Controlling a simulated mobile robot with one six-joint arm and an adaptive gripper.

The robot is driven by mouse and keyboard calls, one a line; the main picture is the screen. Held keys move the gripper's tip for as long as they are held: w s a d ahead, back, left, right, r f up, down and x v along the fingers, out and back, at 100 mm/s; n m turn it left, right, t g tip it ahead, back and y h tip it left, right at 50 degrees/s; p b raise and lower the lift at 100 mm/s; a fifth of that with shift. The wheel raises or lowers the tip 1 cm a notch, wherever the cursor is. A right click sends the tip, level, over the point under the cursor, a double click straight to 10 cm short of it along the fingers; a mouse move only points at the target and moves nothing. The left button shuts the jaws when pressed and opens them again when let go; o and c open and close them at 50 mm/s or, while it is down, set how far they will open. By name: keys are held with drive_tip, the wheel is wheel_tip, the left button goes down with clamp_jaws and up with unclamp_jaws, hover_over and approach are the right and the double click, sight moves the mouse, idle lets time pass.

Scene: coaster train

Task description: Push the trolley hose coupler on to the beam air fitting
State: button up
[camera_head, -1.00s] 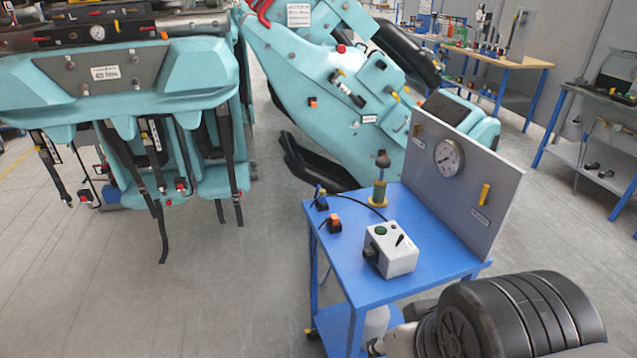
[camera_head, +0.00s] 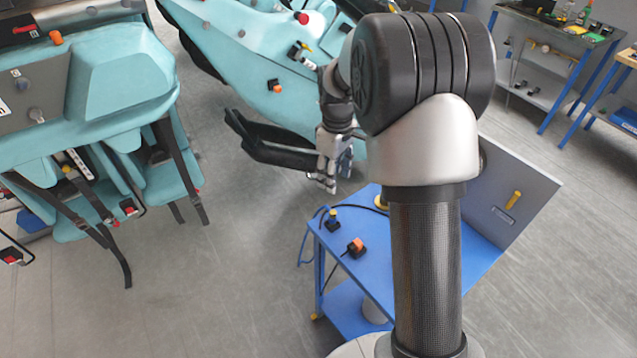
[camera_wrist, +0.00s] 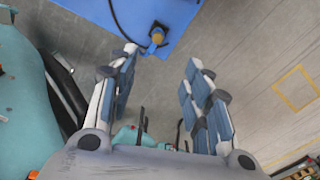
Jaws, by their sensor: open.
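The blue trolley (camera_head: 400,262) stands right of centre in the head view. A small yellow-topped blue piece on a dark base, seemingly the hose coupler (camera_head: 333,217), sits at its left edge with a hose. It also shows in the wrist view (camera_wrist: 157,36), beyond my fingertips. My gripper (camera_head: 328,182) is open and empty, pointing down, above and apart from it; its spread fingers show in the wrist view (camera_wrist: 160,60). The teal beam (camera_head: 260,60) carries an orange-ended fitting (camera_head: 275,87) and a black-and-silver part (camera_head: 301,54); I cannot tell which is the air fitting.
An orange-topped black block (camera_head: 356,248) sits on the trolley, near the coupler. The trolley's grey upright panel (camera_head: 520,195) stands behind my arm, which hides much of the top. Teal seats with hanging straps (camera_head: 90,190) are at left. Grey floor (camera_head: 230,290) lies clear between.

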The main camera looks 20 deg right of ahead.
sight(333, 212)
drive_tip(key=f+b, duration=0.1)
drive_tip(key=f, duration=0.5)
drive_tip(key=f+b, duration=0.1)
drive_tip(key=f, duration=0.5)
drive_tip(key=f+b, duration=0.1)
drive_tip(key=f, duration=0.5)
drive_tip(key=shift+w+d+f+b, duration=0.2)
drive_tip(key=shift+d+f+b, duration=0.05)
drive_tip(key=shift+d+b, duration=0.1)
drive_tip(key=shift+a, duration=0.1)
drive_tip(key=shift+c, duration=0.4)
clamp_jaws()
